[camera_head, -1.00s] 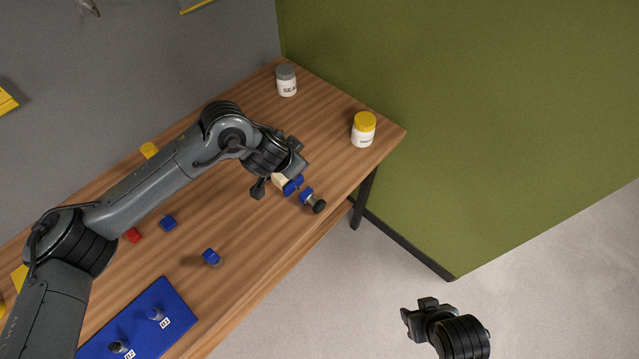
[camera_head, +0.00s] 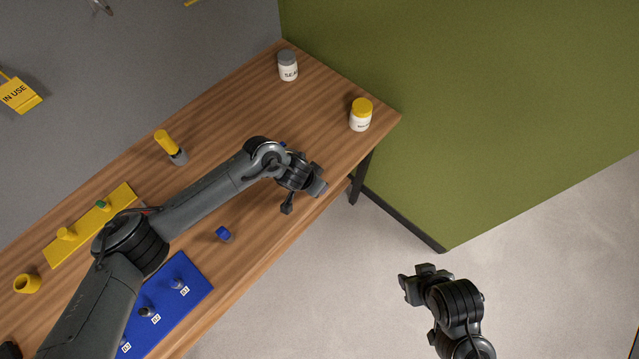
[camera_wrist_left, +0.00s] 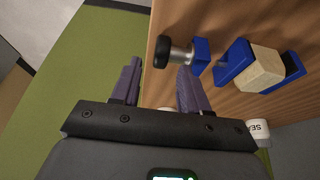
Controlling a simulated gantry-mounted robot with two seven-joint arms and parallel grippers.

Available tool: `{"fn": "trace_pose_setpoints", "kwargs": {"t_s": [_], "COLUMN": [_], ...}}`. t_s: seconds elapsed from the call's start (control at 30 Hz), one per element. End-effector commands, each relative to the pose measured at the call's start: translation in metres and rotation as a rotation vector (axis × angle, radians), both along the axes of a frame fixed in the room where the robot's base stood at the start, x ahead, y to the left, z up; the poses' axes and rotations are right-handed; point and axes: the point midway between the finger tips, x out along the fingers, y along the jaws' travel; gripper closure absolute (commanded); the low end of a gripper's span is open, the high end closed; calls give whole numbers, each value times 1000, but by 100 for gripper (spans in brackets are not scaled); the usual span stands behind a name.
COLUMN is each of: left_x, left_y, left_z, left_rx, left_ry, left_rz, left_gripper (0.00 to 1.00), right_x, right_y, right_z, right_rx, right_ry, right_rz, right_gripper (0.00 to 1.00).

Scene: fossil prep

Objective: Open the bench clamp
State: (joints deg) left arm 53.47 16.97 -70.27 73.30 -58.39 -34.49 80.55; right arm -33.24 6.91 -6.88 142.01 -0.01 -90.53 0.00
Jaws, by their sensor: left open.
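The bench clamp shows in the left wrist view, with blue jaws (camera_wrist_left: 233,62), a pale wooden block (camera_wrist_left: 261,68) between them, and a black knob (camera_wrist_left: 163,52) on a metal screw. In the head view my left arm and gripper hide most of the clamp. My left gripper (camera_head: 304,197) is over the bench's front edge, and its fingers (camera_wrist_left: 158,80) are open and empty. The knob shows just past the gap between the fingertips, nearer the right finger; I cannot tell how far ahead it is. My right gripper (camera_head: 415,285) hangs over the floor, away from the bench; its jaws are unclear.
A white jar with a yellow lid (camera_head: 360,115) and a grey-lidded jar (camera_head: 288,66) stand at the bench's far end. A blue piece (camera_head: 223,234), a blue board (camera_head: 193,295) and a yellow rack (camera_head: 85,226) lie left. A green wall (camera_head: 470,90) borders the bench.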

Motion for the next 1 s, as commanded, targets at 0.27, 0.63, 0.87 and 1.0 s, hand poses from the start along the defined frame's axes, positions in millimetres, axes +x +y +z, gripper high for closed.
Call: {"fn": "trace_pose_setpoints", "kwargs": {"t_s": [0.27,0.63,0.87,1.0], "left_x": [10,13,13,13], "left_y": [-9,-11,-11,-11], "left_z": [-31,-39,-39,-39], "left_rx": [-1,0,0,0], "left_ry": [-1,-3,-3,-2], "left_rz": [0,1,0,-1], "left_gripper": [55,55,77,98], "right_x": [0,0,0,0], "right_y": [0,0,0,0], "right_z": [-3,-3,-3,-3], "right_rx": [0,0,0,1], "right_ry": [0,-1,-2,-2], "right_rz": [0,0,0,-1], "right_gripper": [55,55,55,55]}}
